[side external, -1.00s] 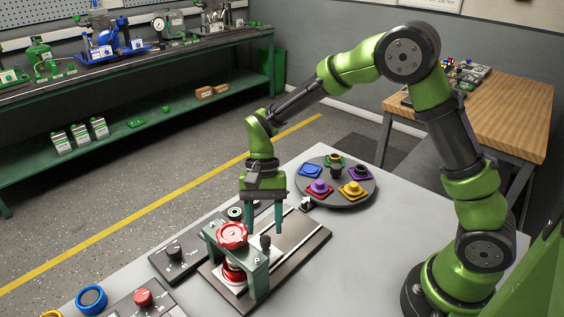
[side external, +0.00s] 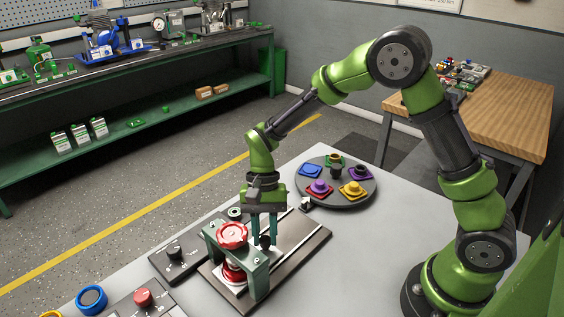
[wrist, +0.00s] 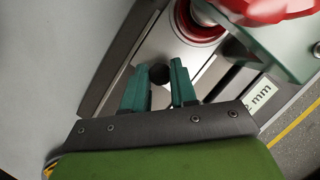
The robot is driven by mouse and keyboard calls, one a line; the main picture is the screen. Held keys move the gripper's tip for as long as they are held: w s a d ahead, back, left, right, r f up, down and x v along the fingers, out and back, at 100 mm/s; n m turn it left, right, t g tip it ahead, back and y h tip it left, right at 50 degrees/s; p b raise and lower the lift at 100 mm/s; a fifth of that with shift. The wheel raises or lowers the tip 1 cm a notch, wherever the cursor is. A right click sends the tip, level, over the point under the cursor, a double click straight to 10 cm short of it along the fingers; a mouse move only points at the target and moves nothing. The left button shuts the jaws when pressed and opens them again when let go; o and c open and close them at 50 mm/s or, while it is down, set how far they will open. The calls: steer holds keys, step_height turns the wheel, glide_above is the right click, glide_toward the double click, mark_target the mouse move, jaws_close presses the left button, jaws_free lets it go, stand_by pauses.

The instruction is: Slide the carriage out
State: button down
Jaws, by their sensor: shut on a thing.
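The carriage is a pale metal plate (wrist: 190,50) with a black knob (wrist: 159,74) standing on it and a red ring part (side external: 234,274) at its other end. It sits at the near end of a dark rail base (side external: 305,240), partly under a green bridge (side external: 258,282) topped by a red handwheel (side external: 232,235). My gripper (side external: 265,238) points down beside the bridge. Its two green fingers are shut on the black knob, one on each side, as the wrist view also shows. The bridge hides part of the carriage.
The rails beyond my gripper, toward the round turntable (side external: 336,200) with coloured parts, are clear. A black panel with a dial (side external: 177,253) lies left of the base. A panel with a red button (side external: 143,298) and a blue ring (side external: 91,299) are nearer.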

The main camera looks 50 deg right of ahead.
steer(key=d, duration=1.2)
steer(key=shift+d, duration=0.4)
steer(key=c, duration=1)
jaws_free()
steer(key=shift+o, duration=0.5)
steer(key=shift+a, duration=0.1)
steer(key=shift+r, duration=0.1)
steer(key=shift+w+r, duration=0.15)
steer(key=shift+r, duration=0.05)
steer(key=v, duration=1.6)
steer(key=shift+r, duration=0.15)
